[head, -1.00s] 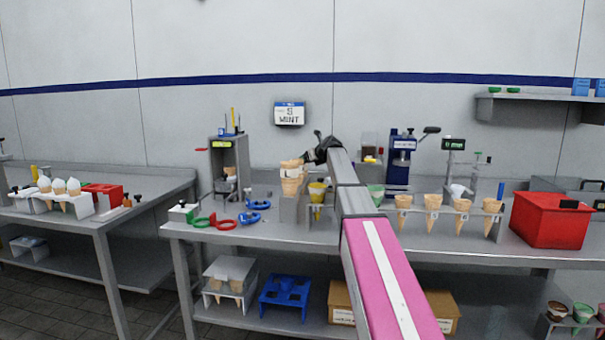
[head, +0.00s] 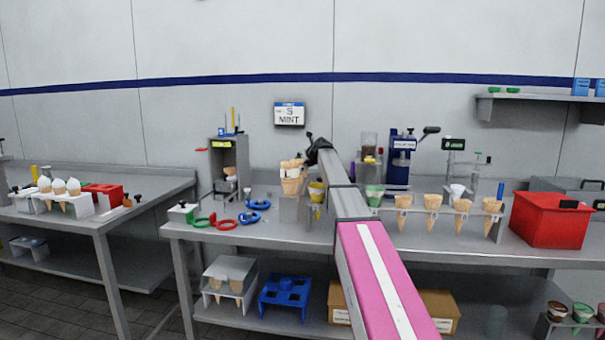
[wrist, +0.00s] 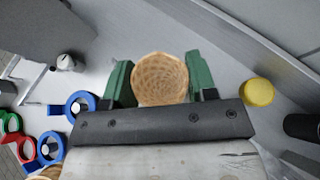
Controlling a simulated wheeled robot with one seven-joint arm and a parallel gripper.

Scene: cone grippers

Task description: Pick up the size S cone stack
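A tan waffle cone stack (head: 291,186) stands upright at the grey holder left of the table's middle in the head view. In the wrist view its round, open top (wrist: 160,80) lies between the two green fingers of my gripper (wrist: 160,82). The fingers flank it closely with hardly any gap, but I cannot tell whether they press on it. No size letter is readable on this stack. Further single cones (head: 432,203) stand in a labelled rack to the right.
A yellow cup (head: 316,189) and a green cup (head: 375,194) stand near the stack. Blue, red and green rings (head: 223,223) lie to its left. A red bin (head: 548,220) is at the right. A wall sign (head: 289,114) reads S MINT.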

